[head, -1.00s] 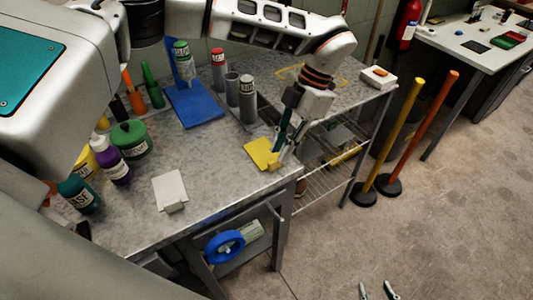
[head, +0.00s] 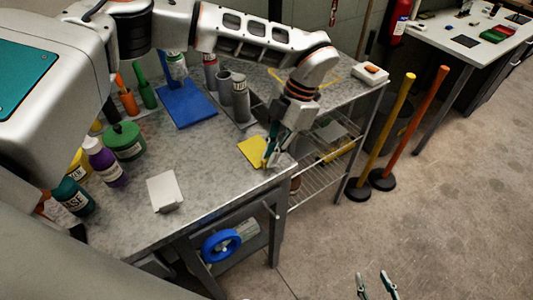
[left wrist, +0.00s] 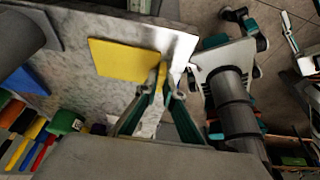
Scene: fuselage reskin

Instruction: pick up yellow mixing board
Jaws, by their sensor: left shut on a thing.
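The yellow mixing board (head: 252,151) lies flat near the right front corner of the grey workbench (head: 215,190). My left gripper (head: 268,160) is at the board's right edge and covers part of it. In the left wrist view, the fingers (left wrist: 166,82) are closed on the small raised tab at the edge of the yellow board (left wrist: 125,60). The board appears to rest on the bench top. My right gripper (head: 373,280) shows only its fingertips, apart and empty, over the floor at the bottom edge.
A blue board (head: 188,105), grey cans (head: 241,103) and several bottles stand farther back and left. A wire shelf (head: 320,165) adjoins the right side. Yellow (head: 385,135) and orange (head: 415,125) posts stand beyond it.

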